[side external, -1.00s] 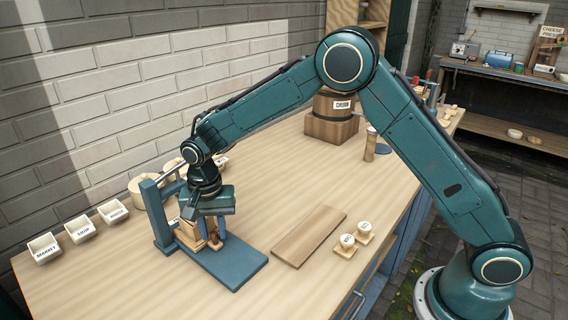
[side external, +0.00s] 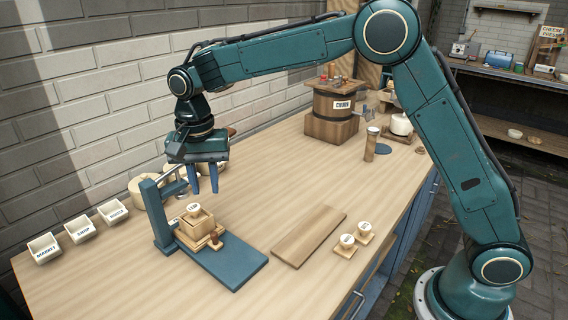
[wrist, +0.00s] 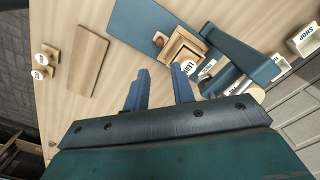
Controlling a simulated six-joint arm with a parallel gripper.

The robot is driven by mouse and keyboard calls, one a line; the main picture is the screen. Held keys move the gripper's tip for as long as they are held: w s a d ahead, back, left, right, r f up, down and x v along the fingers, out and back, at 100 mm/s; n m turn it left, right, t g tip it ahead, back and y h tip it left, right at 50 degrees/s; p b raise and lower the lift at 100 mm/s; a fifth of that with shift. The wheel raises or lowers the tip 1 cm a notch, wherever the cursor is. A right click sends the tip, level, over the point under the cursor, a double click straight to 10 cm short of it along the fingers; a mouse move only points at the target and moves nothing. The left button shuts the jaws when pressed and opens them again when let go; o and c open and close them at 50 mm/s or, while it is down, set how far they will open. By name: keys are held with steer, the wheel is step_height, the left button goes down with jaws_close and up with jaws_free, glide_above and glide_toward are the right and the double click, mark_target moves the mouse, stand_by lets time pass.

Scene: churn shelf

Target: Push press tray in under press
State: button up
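The blue press (side external: 158,222) stands at the left of the bench with its base plate (side external: 235,265) stretching toward the front right. The wooden press tray (side external: 190,241) sits on that base in front of the upright, its small brown knob (side external: 214,239) facing the open end. A square wooden mould with a round labelled lid (side external: 193,209) stands on the tray. The tray and lid also show in the wrist view, with the tray's knob (wrist: 160,40) at its left. My gripper (side external: 204,188) is open and empty, pointing down above the mould and apart from it.
Three labelled white bins (side external: 80,229) line the left edge. A brown board (side external: 309,235) and two small labelled pieces (side external: 356,238) lie right of the press. A churn (side external: 336,110) stands farther back. Round wooden items stand behind the press.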

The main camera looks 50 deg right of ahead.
mark_target(214, 234)
steer(key=shift+r, duration=0.45)
steer(key=shift+a, duration=0.1)
steer(key=shift+s+a+f+t+h, duration=0.3)
steer(key=shift+s+a+t+h, duration=0.25)
steer(key=shift+s+a, duration=0.15)
steer(key=shift+s+a+f+t+h, duration=0.25)
steer(key=shift+s+a+t+h, duration=0.25)
steer(key=shift+s+a, duration=0.15)
steer(key=shift+s+a+f+t+h, duration=0.3)
steer(key=shift+s+a+t+h, duration=0.25)
steer(key=shift+s+a, duration=0.15)
steer(key=shift+d, duration=0.1)
steer(key=x, duration=1.3)
steer(key=shift+w+d+f, duration=0.1)
steer(key=shift+f, duration=0.3)
steer(key=shift+c, duration=0.3)
jaws_close()
